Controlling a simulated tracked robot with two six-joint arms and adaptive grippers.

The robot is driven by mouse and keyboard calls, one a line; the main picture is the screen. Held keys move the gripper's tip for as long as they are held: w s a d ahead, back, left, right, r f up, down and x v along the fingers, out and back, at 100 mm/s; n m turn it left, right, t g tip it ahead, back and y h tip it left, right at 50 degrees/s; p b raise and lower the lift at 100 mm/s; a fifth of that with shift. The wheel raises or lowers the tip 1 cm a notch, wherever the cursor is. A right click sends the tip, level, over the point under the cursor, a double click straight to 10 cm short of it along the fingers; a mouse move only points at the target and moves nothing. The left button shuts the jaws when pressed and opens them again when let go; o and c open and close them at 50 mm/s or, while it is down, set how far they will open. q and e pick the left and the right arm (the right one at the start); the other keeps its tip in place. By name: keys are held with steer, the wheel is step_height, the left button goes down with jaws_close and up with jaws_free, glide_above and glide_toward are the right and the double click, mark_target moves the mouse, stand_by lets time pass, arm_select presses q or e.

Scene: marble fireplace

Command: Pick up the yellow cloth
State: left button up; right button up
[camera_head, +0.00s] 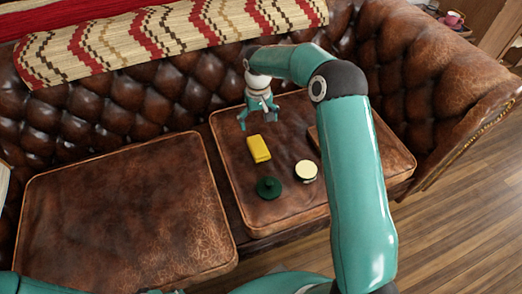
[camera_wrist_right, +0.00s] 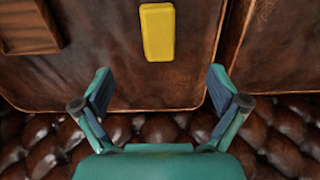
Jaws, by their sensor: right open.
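The yellow cloth (camera_head: 259,149) is a small folded block lying flat on the right seat cushion of the leather sofa. In the right wrist view the cloth (camera_wrist_right: 158,32) is at the top, beyond the fingertips and roughly centred between them. My right gripper (camera_head: 257,118) is above the back part of that cushion, on the sofa-back side of the cloth. Its fingers (camera_wrist_right: 159,78) are spread wide with nothing between them, and they do not touch the cloth. My left gripper does not show.
A dark green lidded object (camera_head: 269,187) and a round cream-topped item (camera_head: 306,170) sit near the cloth. A brown wooden object (camera_wrist_right: 28,27) lies on the same cushion, mostly hidden by my arm in the head view. The left cushion (camera_head: 125,205) is bare.

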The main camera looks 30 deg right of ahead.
steer(key=b, duration=0.1)
glide_toward(260, 148)
steer(key=f, duration=0.5)
steer(key=shift+a+f, duration=0.15)
steer(key=shift+a, duration=0.15)
steer(key=shift+d+f+b, duration=0.2)
steer(key=shift+f+b, duration=0.5)
steer(key=shift+f, duration=1.95)
steer(key=shift+c, duration=0.2)
steer(key=c, duration=1.1)
step_height(260, 148, up, 20)
steer(key=p, duration=0.3)
steer(key=shift+r, duration=0.1)
steer(key=shift+c, duration=0.2)
